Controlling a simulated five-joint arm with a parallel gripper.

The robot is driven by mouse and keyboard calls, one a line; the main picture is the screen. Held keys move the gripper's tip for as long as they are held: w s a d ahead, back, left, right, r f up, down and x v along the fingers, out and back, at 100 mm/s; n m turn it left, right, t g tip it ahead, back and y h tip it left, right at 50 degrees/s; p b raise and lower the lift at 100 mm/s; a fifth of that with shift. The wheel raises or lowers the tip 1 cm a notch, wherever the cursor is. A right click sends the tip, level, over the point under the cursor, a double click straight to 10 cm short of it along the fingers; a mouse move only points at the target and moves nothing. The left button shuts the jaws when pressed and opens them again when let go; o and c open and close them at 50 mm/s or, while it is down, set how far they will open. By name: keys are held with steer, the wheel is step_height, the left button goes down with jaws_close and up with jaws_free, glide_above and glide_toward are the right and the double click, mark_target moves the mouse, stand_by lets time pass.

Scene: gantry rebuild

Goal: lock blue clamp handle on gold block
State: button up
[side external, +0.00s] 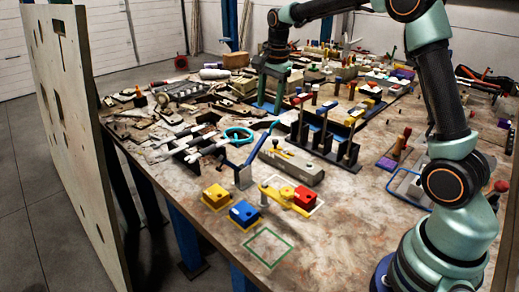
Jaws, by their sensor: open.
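A blue clamp handle (262,146) slants up to the right from an upright grey plate (243,177) near the front left of the table. A yellow-gold block (216,195) lies just left of and in front of that plate. A second yellow piece with a round top (285,192) lies to the right; I cannot tell which one is the gold block. My gripper (270,103) points down behind the handle's upper end, apart from it in the picture, with its fingers spread and nothing seen between them. Whether the clamp touches either yellow piece is unclear.
A blue block (244,214) and a red block (304,199) lie near the yellow pieces. A grey body (291,162) and a black rack (330,142) stand behind. A teal ring (238,135) and metal tools lie left. The green-outlined square (267,247) is empty.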

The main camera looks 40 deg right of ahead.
mark_target(264, 134)
steer(key=f, duration=0.4)
steer(key=w+f, duration=0.1)
steer(key=f, duration=0.3)
steer(key=w+f, duration=0.1)
steer(key=f, duration=0.3)
jaws_close()
stand_by(1.4)
